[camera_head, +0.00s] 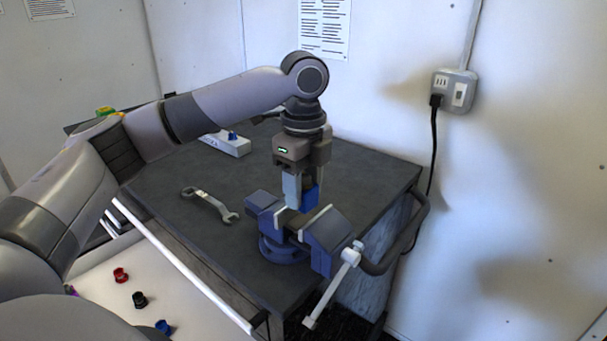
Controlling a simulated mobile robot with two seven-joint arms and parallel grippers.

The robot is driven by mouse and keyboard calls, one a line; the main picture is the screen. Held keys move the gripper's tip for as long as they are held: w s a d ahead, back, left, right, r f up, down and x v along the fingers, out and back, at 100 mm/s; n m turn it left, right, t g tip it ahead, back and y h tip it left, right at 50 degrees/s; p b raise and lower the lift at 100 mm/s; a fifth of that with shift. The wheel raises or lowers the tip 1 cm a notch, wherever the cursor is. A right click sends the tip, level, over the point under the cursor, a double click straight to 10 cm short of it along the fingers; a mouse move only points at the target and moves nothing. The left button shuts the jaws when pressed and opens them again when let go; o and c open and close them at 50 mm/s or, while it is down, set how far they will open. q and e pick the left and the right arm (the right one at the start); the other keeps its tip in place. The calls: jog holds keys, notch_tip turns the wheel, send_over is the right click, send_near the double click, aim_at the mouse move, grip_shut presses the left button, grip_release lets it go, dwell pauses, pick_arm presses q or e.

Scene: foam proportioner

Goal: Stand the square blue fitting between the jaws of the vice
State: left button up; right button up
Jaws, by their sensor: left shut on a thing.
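The blue vice (284,246) stands at the front right corner of the dark bench, with pale jaw plates and a white handle bar. My left gripper (301,199) points straight down over the vice. It is shut on the square blue fitting (311,194), a strip of which shows beside the fingers. The fitting's lower end is at the height of the jaws, partly hidden by the fingers and the vice. I cannot tell whether it touches the jaws. My right gripper is not in view.
A wrench (210,204) lies on the dark bench top (170,191) left of the vice. A white block with a blue knob (228,144) stands behind it. Red (121,275), black (140,300) and blue (163,327) caps sit on the white surface at the lower left. A rail runs along the bench's right side.

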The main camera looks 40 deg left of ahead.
aim_at(303, 173)
pick_arm(q)
jog(key=shift+f, duration=1.8)
jog(key=o, duration=1.3)
jog(key=shift+r, duration=4)
